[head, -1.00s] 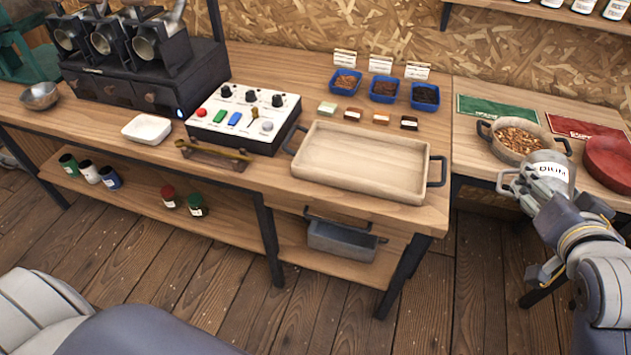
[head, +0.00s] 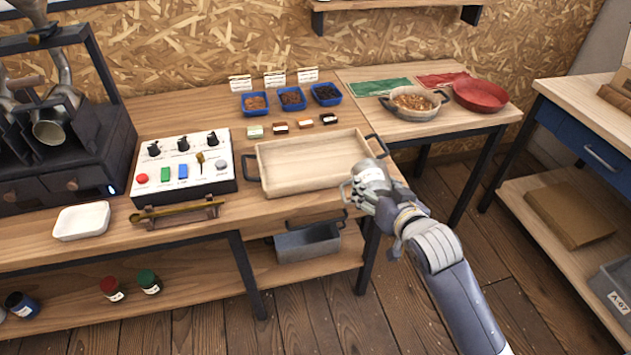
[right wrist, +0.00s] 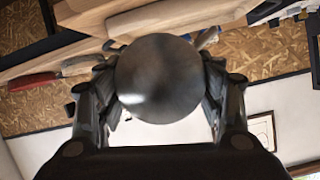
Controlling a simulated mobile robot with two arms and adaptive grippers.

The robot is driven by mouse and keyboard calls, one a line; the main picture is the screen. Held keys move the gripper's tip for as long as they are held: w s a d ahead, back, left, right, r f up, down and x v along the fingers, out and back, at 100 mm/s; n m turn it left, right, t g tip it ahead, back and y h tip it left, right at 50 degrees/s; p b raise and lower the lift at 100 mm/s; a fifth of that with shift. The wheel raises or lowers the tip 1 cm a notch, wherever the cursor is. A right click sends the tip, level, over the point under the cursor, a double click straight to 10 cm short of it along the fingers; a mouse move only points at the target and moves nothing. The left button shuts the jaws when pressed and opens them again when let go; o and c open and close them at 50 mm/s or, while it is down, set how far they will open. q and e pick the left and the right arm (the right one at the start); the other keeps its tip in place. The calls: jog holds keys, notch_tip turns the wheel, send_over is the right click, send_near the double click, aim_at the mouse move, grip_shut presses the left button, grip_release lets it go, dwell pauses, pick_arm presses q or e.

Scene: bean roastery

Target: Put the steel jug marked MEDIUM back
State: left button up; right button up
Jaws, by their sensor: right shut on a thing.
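The steel jug (head: 371,176), with a white label too small to read now, is held in my right gripper (head: 375,194). In the head view it overlaps the right front corner of the wooden tray (head: 318,195); its height above the bench is hard to tell. In the right wrist view the jug's round grey end (right wrist: 158,78) sits between the two fingers of my right gripper (right wrist: 158,95), which are shut on it. My left gripper is out of view.
A pan of beans (head: 415,113) and a red round dish (head: 481,94) stand on the right table. The control box (head: 185,165), blue sample trays (head: 291,98) and white dish (head: 82,220) occupy the bench. A grey bin (head: 308,243) sits on the shelf below.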

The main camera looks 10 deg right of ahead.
aim_at(357, 172)
jog(key=w, duration=0.2)
jog(key=w+a, duration=0.1)
jog(key=w, duration=0.1)
jog(key=w+a+p, duration=0.1)
jog(key=w, duration=0.2)
jog(key=shift+f, duration=0.25)
jog(key=w+a+f, duration=0.1)
jog(key=w, duration=0.1)
jog(key=w+a+f, duration=0.1)
jog(key=w, duration=0.1)
jog(key=w+a+f+p, duration=0.1)
jog(key=w+f, duration=0.1)
jog(key=shift+w, duration=0.4)
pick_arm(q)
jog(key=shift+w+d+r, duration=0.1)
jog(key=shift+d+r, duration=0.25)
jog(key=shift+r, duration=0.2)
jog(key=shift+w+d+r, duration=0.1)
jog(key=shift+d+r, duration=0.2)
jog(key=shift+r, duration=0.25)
pick_arm(e)
jog(key=shift+f, duration=0.2)
jog(key=shift+f, duration=0.35)
jog(key=o, duration=1.2)
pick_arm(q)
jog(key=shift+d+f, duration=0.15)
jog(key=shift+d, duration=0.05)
